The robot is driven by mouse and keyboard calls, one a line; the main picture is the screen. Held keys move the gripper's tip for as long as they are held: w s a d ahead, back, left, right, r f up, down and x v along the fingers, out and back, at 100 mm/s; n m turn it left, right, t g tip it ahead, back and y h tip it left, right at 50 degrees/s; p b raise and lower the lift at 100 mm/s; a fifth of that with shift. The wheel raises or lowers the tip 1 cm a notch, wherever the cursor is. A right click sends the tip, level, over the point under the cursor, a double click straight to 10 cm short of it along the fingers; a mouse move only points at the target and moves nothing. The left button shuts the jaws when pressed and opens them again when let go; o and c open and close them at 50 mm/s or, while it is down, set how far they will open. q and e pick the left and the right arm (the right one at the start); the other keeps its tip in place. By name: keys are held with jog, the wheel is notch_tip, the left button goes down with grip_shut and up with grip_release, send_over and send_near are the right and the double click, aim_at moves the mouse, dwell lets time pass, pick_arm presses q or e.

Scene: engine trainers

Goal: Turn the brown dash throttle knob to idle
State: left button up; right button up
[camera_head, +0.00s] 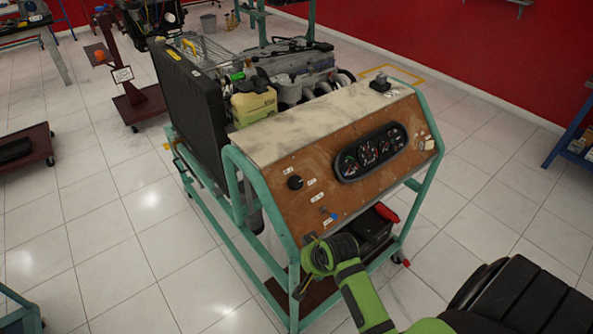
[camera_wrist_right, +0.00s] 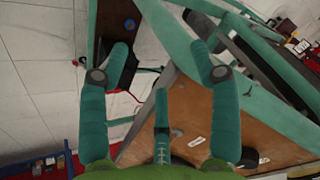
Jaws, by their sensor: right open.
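The brown dash panel (camera_head: 330,200) slopes across the front of the teal-framed engine trainer. A round black knob (camera_head: 295,182) sits at its upper left, near small white labels. Its pointer position is too small to read. My right gripper (camera_head: 308,262) is at the panel's lower left edge, below the knob and apart from it. In the right wrist view its teal fingers (camera_wrist_right: 160,62) are spread open with nothing between them, and the brown panel (camera_wrist_right: 185,110) lies beyond them. I cannot make out the knob in that view. My left gripper is not in view.
A gauge cluster (camera_head: 371,152) is on the panel's right half, and a small blue switch (camera_head: 332,217) is below the knob. The teal frame (camera_head: 233,180) borders the panel. A black battery (camera_head: 374,228) sits low under the dash.

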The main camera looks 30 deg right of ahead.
notch_tip(320, 180, up, 6)
jog(key=w+d+m+p, duration=0.1)
jog(key=w+d, duration=0.1)
jog(key=m+t+y+p, duration=0.15)
jog(key=m+t, duration=0.25)
jog(key=m, duration=0.6)
send_near(298, 182)
jog(key=x, duration=0.3)
jog(key=shift+h, duration=0.25)
jog(key=p+x, duration=0.1)
jog(key=x, duration=0.4)
jog(key=shift+w+a+f+p, duration=0.15)
jog(key=shift+w+f+p, duration=0.1)
jog(key=shift+p, duration=0.15)
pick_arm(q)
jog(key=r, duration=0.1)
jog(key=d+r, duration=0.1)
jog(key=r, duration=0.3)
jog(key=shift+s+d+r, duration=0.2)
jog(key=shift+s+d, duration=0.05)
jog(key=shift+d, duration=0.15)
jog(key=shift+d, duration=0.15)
pick_arm(e)
jog(key=c, duration=1.2)
